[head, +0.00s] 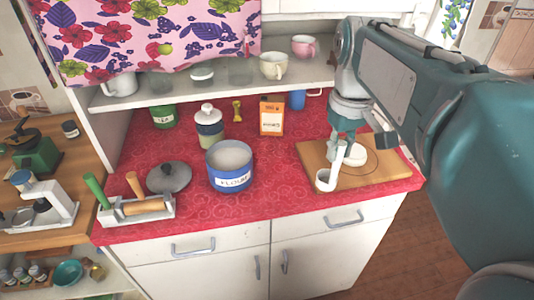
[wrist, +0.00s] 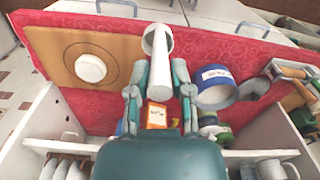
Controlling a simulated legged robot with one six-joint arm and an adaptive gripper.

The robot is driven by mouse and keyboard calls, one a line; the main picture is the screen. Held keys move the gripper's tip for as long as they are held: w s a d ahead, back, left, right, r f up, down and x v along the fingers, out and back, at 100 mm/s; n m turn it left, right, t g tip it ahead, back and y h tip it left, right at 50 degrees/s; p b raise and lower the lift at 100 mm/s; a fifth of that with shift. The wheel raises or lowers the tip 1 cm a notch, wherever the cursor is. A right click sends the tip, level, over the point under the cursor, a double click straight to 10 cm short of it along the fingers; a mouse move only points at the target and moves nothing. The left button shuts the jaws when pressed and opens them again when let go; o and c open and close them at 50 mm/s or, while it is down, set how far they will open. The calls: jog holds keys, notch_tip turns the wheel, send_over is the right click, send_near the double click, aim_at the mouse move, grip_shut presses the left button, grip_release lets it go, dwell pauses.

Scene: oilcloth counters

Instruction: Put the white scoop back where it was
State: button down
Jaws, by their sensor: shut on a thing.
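The white scoop (head: 325,180) is held by its handle in my gripper (head: 345,140), over the front left part of the wooden board (head: 390,172). Its cup hangs low, with the handle rising to the fingers; I cannot tell its exact height. In the wrist view the scoop (wrist: 159,55) lies between the fingertips of my gripper (wrist: 157,82), its cup partly showing beyond. The blue flour canister (head: 230,178) stands open on the red cloth, left of the board, and also shows in the wrist view (wrist: 215,94).
A round white thing (head: 358,156) sits on the board. A grey lid (head: 169,177) and a tray with a rolling pin (head: 140,210) lie left of the canister. A lidded jar (head: 208,125), orange box (head: 271,115) and blue mug (head: 297,99) stand behind. A shelf (head: 210,86) overhangs the back.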

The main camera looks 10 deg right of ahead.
jog(key=w+a+f, duration=0.6)
jog(key=w+f, duration=0.3)
jog(key=f, duration=0.3)
jog(key=shift+w+a, duration=0.35)
jog(key=shift+a, duration=0.05)
jog(key=c, duration=0.5)
grip_release()
jog(key=shift+d, duration=0.35)
